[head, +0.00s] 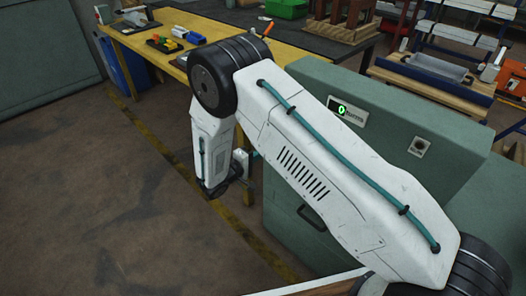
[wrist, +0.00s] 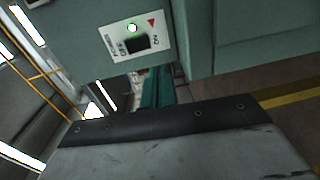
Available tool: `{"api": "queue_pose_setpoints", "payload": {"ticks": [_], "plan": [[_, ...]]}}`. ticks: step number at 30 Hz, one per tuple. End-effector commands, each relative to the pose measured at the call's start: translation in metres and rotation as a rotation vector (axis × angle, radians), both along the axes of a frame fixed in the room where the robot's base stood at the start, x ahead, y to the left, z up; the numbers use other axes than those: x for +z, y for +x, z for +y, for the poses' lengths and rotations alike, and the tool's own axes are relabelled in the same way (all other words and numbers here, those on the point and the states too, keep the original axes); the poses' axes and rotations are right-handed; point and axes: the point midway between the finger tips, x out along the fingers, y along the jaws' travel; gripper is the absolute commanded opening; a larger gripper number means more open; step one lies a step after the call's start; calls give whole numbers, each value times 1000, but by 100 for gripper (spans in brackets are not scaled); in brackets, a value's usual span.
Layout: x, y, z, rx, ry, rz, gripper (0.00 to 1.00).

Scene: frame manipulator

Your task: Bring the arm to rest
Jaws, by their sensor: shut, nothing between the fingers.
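My white arm (head: 300,150) reaches up from the lower right of the head view, bends at a black elbow joint and hangs downward. My gripper (head: 240,164) is at the lower end of the forearm, small and partly hidden by it, beside the green cabinet. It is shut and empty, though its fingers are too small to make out. In the wrist view no fingers show.
A green cabinet (head: 300,225) stands close beside and behind the arm. Its switch panel (head: 347,110) has a lit green light; a switch panel (wrist: 136,38) also shows in the wrist view. A yellow-topped bench (head: 150,55) stands behind. The floor at left is clear.

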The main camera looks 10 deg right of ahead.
Motion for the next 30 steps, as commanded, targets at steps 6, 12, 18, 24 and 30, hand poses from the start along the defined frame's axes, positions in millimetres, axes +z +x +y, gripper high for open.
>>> {"api": "queue_pose_setpoints", "payload": {"ticks": [6, 12, 18, 24, 30], "plan": [[0, 0, 0, 0, 0, 0, 0], [0, 0, 0, 1, -9, 13, 0], [-13, -22, -13, -58, -74, 214, 0], [16, -74, -43, -236, -57, 490, 0], [68, -112, -67, -378, 63, 649, 0]]}}
